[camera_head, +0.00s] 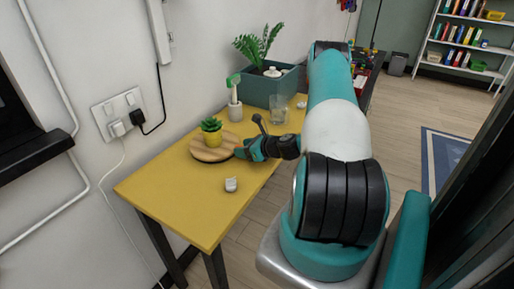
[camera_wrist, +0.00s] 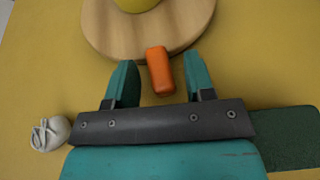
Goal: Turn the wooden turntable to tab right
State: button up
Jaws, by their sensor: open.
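The round wooden turntable (camera_head: 210,149) lies on the yellow table, with a yellow pot holding a green plant (camera_head: 212,134) on it. It also shows at the top of the wrist view (camera_wrist: 188,25), cut off by the frame edge. Its orange tab (camera_wrist: 159,71) sticks out from the rim toward my gripper. My gripper (camera_wrist: 158,80) is open, with one finger on each side of the tab and a gap to both. In the head view my gripper (camera_head: 246,150) is at the turntable's right edge and hides the tab.
A small white object (camera_head: 231,185) lies on the yellow table (camera_head: 185,205) near my gripper, left of it in the wrist view (camera_wrist: 50,133). Behind stand a white bottle (camera_head: 235,108), a glass (camera_head: 278,110) and a dark teal box (camera_head: 262,90). The table's front left is clear.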

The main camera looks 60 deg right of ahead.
jog(key=b+v, duration=0.1)
jog(key=v, duration=1.6)
jog(key=shift+b, duration=0.4)
